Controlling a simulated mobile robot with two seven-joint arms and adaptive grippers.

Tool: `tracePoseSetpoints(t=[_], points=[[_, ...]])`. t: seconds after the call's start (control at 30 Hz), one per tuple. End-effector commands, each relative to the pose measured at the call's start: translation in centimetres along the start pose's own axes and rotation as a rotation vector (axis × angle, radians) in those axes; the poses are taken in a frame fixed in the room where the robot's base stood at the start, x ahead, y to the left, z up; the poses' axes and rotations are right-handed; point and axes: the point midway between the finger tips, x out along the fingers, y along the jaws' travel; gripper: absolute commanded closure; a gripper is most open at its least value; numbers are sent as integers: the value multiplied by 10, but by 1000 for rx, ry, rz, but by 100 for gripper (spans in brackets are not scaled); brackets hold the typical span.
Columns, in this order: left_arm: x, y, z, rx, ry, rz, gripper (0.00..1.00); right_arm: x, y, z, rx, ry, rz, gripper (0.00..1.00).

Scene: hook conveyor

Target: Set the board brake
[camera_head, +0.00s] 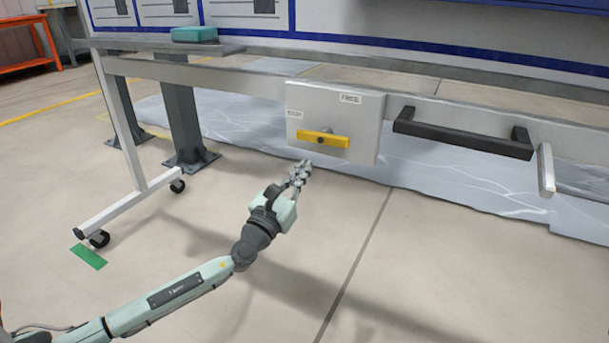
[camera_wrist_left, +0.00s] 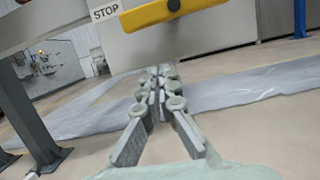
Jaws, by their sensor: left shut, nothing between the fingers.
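The brake plate (camera_head: 362,128) is a pale grey panel on the front rail of the board. Its yellow handle (camera_head: 335,142) lies nearly level across a dark pivot. A FREE label (camera_head: 350,98) is above and right of the pivot, and a STOP label (camera_wrist_left: 104,12) is to the left. The wrist view shows the yellow handle (camera_wrist_left: 160,14) at the top, cut off by the frame. My left gripper (camera_head: 304,166) is shut and empty, just below and left of the handle, apparently not touching it. My right gripper is out of view.
A black bar handle (camera_head: 460,137) and a pale lever (camera_head: 546,170) are on the rail to the right. A teal box (camera_head: 195,34) rests on the ledge. A castered leg frame (camera_head: 125,205) stands at left, beside a green floor mark (camera_head: 89,256). The near floor is clear.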

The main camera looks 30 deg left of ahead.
Motion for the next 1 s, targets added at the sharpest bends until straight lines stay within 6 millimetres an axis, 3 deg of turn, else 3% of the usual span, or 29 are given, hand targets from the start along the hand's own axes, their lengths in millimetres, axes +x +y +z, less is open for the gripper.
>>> tracePoseSetpoints(t=[0.1,0.4,0.6,1.0], points=[[-30,-2,2,2,7,-4,100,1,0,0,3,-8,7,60],[-84,-3,2,2,6,-3,100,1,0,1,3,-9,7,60],[-96,-3,3,0,3,-2,100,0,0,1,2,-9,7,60],[-97,-3,3,1,2,-2,100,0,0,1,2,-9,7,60]])
